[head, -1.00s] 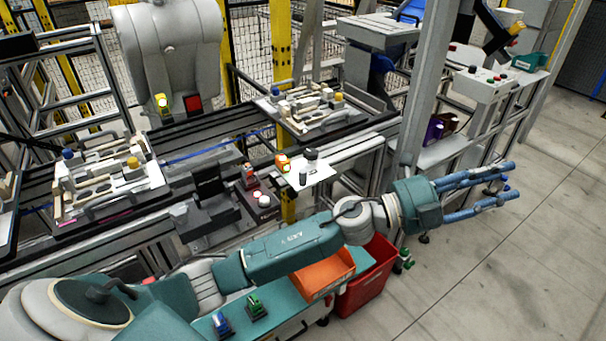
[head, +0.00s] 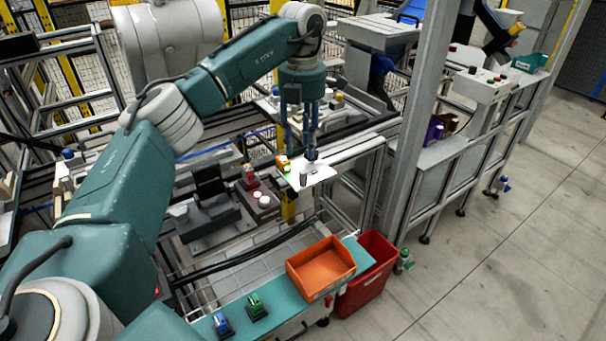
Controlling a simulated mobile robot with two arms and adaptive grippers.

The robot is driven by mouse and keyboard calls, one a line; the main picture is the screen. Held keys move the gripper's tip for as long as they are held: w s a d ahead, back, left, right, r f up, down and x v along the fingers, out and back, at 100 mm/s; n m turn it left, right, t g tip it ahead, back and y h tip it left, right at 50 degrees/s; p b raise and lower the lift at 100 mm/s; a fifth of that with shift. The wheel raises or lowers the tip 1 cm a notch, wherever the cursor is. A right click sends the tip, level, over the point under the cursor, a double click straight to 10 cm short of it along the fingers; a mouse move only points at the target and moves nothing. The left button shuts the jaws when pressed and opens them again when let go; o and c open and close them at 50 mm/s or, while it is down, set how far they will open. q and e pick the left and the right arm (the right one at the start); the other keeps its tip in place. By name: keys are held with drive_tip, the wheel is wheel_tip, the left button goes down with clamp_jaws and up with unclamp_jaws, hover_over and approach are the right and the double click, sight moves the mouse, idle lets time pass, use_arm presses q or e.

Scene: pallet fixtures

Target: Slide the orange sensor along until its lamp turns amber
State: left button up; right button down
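The orange sensor (head: 282,160) is a small block at the left edge of a white plate (head: 318,177) on the bench, in the middle of the head view. A small bright yellowish-green spot shows on its lower part; it is too small to tell the lamp's colour surely. My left gripper (head: 298,152) points down over the plate, with its two blue fingers apart. The left finger's tip is close above the sensor; I cannot tell whether they touch. The right finger partly covers a dark-topped part on the plate. My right gripper is not in view.
A dark fixture (head: 208,205) stands left of the plate, with a red-topped part (head: 250,176) beside it. An orange bin (head: 320,268) and a red bin (head: 368,272) are below in front. A grey post (head: 422,120) stands to the right.

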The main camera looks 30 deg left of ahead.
sight(303, 171)
use_arm(q)
wheel_tip(303, 171, down, 10)
drive_tip(key=shift+d+f+p, duration=0.1)
drive_tip(key=shift+p, duration=0.5)
clamp_jaws()
